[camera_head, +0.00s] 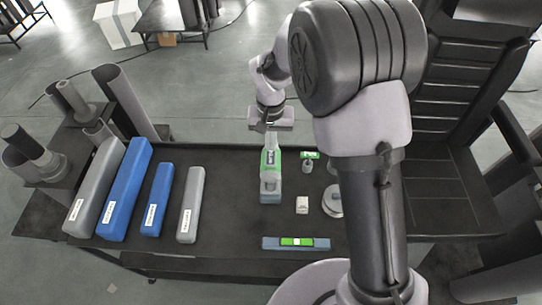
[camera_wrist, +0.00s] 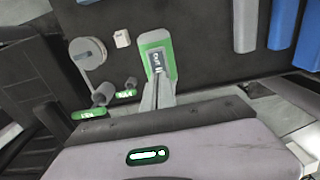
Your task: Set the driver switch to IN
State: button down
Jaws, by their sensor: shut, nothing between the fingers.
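The driver (camera_head: 270,186), a blue-grey and green upright device, stands on the dark table in the head view, right of the long blocks. Its green top with a dark label shows in the wrist view (camera_wrist: 168,50); the label's lettering looks like "OUT", but is too small to be sure. My gripper (camera_head: 266,129) is above and just behind the driver in the head view. In the wrist view my gripper (camera_wrist: 159,80) has its fingers together, close to the label, with nothing between them. Whether they touch the switch cannot be told.
Two blue and two grey labelled blocks (camera_head: 126,190) lie to the left. A blue bar with green (camera_head: 296,243) lies at the front edge.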

jog(key=shift+f+b, duration=0.85)
jog(key=shift+f, duration=0.2)
dwell(0.8)
jog(key=shift+r, duration=0.1)
notch_tip(320, 180, up, 7)
jog(key=p, duration=0.5)
